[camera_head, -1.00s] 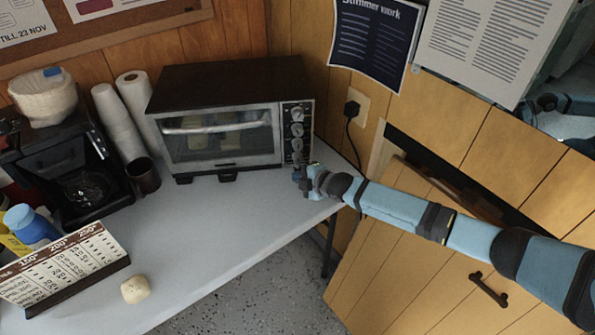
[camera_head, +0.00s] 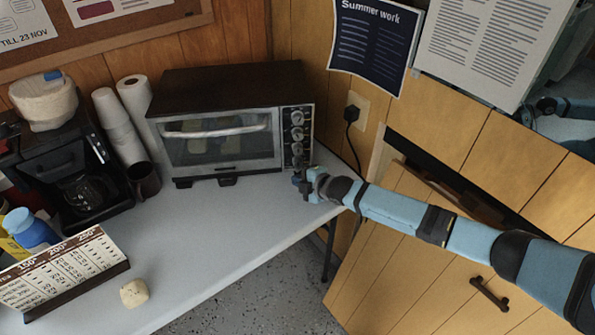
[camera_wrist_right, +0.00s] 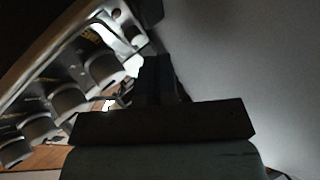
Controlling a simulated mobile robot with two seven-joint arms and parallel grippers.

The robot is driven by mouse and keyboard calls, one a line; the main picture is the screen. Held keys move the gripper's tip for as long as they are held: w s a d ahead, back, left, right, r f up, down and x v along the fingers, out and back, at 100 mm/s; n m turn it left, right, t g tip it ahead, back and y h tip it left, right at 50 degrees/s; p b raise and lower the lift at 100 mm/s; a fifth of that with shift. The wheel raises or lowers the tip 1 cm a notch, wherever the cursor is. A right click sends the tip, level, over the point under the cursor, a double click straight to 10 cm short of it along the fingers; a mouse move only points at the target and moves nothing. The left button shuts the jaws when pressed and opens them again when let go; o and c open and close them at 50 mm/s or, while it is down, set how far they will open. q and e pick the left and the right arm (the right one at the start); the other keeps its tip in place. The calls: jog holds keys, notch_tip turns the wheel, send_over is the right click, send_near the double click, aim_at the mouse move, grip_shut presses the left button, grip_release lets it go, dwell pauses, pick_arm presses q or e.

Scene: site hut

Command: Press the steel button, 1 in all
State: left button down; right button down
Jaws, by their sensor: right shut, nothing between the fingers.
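The toaster oven (camera_head: 225,150) stands at the back of the table, with several round knobs down its right-hand control panel (camera_head: 297,132). My right gripper (camera_head: 299,181) is shut and empty, close to the lower end of that panel. In the head view it covers the panel's bottom, and no steel button can be made out there. In the right wrist view the panel (camera_wrist_right: 75,75) slants along the left. A small round feature (camera_wrist_right: 117,12) near its end may be the steel button. The dark fingers (camera_wrist_right: 158,72) are beside the panel; I cannot tell whether they touch. My left gripper is out of view.
The grey table (camera_head: 220,215) is bare before the oven. A coffee maker (camera_head: 75,165), a dark mug (camera_head: 145,180) and paper cups (camera_head: 118,125) stand to the left. A black plug (camera_head: 351,113) with a cord is on the wall at right.

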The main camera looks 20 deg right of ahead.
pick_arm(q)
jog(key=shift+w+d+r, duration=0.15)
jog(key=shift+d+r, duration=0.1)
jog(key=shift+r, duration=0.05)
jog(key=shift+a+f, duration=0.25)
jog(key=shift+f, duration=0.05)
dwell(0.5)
pick_arm(e)
jog(key=shift+w, duration=0.15)
jog(key=shift+w+d, duration=0.1)
jog(key=shift+w, duration=0.15)
pick_arm(q)
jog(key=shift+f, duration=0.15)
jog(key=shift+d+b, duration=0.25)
jog(key=shift+b, duration=0.05)
pick_arm(e)
jog(key=shift+w, duration=0.1)
